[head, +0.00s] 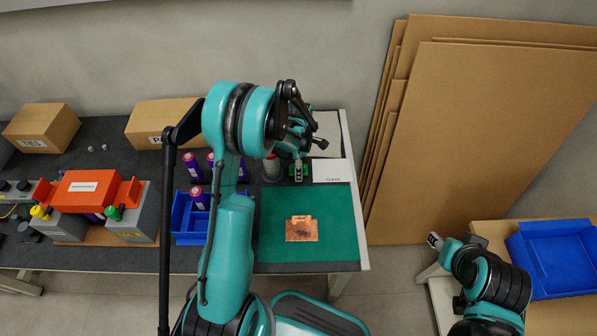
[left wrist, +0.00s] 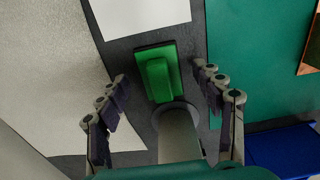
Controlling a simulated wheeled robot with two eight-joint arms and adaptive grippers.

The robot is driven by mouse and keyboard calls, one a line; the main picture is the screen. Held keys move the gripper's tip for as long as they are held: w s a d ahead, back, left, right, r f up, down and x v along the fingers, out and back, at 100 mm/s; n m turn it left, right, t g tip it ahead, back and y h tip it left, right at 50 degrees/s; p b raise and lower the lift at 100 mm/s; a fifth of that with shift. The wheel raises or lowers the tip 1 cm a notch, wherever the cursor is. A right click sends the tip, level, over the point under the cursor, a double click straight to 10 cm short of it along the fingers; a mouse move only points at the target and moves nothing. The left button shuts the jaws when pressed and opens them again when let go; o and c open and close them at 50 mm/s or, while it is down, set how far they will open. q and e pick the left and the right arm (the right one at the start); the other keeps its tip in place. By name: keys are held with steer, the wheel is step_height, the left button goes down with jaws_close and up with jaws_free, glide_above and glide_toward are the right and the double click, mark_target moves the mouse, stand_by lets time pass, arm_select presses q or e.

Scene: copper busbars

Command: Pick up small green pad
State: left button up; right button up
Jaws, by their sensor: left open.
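The small green pad (left wrist: 157,75) lies on the dark table top, with a raised lighter green block on its base. In the head view the pad (head: 305,168) is partly hidden by my left gripper (head: 298,168). In the left wrist view my left gripper (left wrist: 161,76) is open, with one finger on each side of the pad and gaps between. Nothing is held. My right gripper (head: 434,240) is far off at the lower right, away from the pad; its fingers are too small to read.
A grey cylinder (left wrist: 180,138) stands close beside the pad, between my finger bases in the wrist view. A white CLEAN sheet (head: 333,172) and a green mat (head: 275,245) with a copper plate (head: 301,231) are near. Blue bins (head: 185,222) and purple cans (head: 190,165) stand left.

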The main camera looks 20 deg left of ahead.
arm_select(q)
steer(key=shift+r, duration=0.15)
steer(key=shift+c, duration=1.2)
steer(key=c, duration=1)
steer(key=shift+c, duration=0.2)
steer(key=shift+r+p, duration=0.35)
steer(key=shift+r, duration=0.25)
steer(key=r+p, duration=0.1)
steer(key=r, duration=0.1)
steer(key=d+r, duration=0.1)
steer(key=r, duration=0.1)
steer(key=shift+d+p, duration=0.15)
steer(key=shift+p, duration=0.25)
steer(key=d+r+p, duration=0.2)
steer(key=d+r, duration=0.3)
steer(key=d, duration=0.5)
steer(key=shift+s+d+r+p, duration=0.2)
steer(key=shift+s+r+p, duration=0.15)
steer(key=shift+s+r, duration=0.1)
steer(key=o, duration=0.6)
steer(key=shift+c, duration=0.2)
steer(key=c, duration=0.5)
